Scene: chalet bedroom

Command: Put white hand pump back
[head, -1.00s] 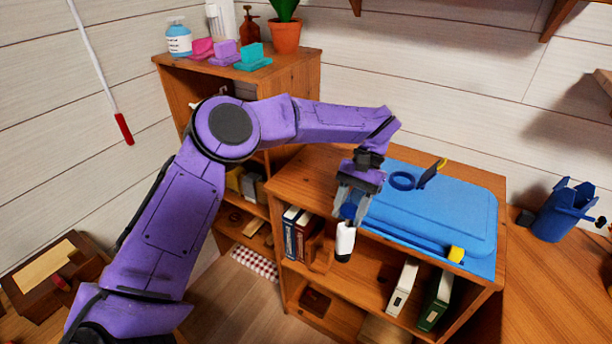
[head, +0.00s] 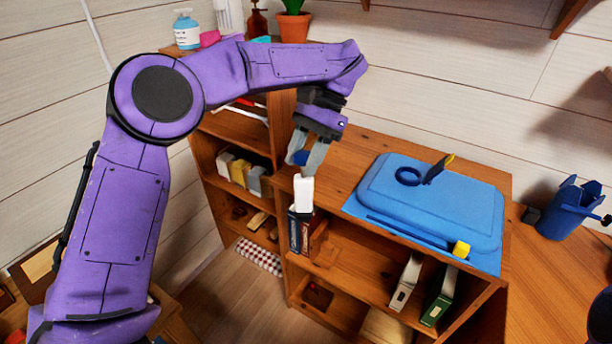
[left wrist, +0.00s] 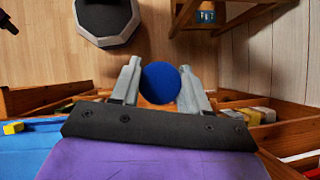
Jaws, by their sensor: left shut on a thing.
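The white hand pump (head: 303,193) has a white body and a blue round end. My left gripper (head: 305,158) is shut on it by the blue end. It hangs upright in the air in front of the left front edge of the low bookcase (head: 325,165). In the left wrist view the blue end (left wrist: 161,83) shows between the two fingers of the left gripper (left wrist: 160,80), and it hides the white body. My right gripper is not in view.
A blue tray (head: 430,205) with a blue ring and a yellow-black tool lies on the low bookcase. Books (head: 440,295) stand inside it. The taller shelf at the left holds bottles, a pink block (head: 210,38) and a potted plant (head: 294,27).

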